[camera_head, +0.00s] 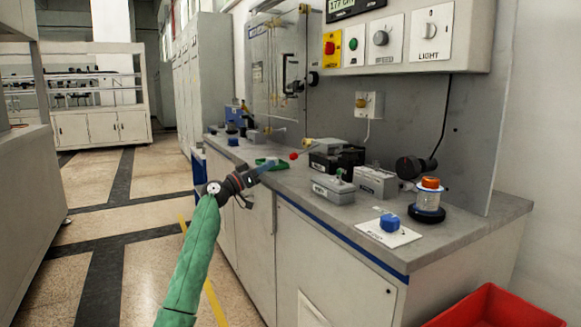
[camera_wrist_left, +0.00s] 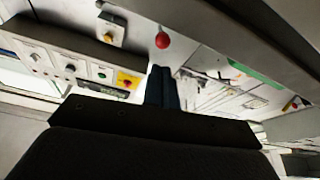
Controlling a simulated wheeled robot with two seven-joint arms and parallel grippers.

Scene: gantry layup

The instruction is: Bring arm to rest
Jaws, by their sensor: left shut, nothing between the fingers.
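My left arm, in a green sleeve (camera_head: 192,262), reaches up from the bottom of the head view. My left gripper (camera_head: 268,166) is at its end, over the front edge of the grey bench (camera_head: 388,245). Its blue fingers are together and hold nothing; they also show in the left wrist view (camera_wrist_left: 162,86). A red ball knob (camera_head: 293,156) is just beyond the fingertips, with a small gap in the head view. The same knob shows above the fingers in the wrist view (camera_wrist_left: 162,40). My right gripper is not in view.
A green tray (camera_head: 272,163) lies on the bench behind the gripper. Grey boxes (camera_head: 333,188), a blue knob on a white plate (camera_head: 389,223) and an orange-topped jar (camera_head: 429,195) stand to the right. A red bin (camera_head: 495,306) is at lower right. The floor at left is clear.

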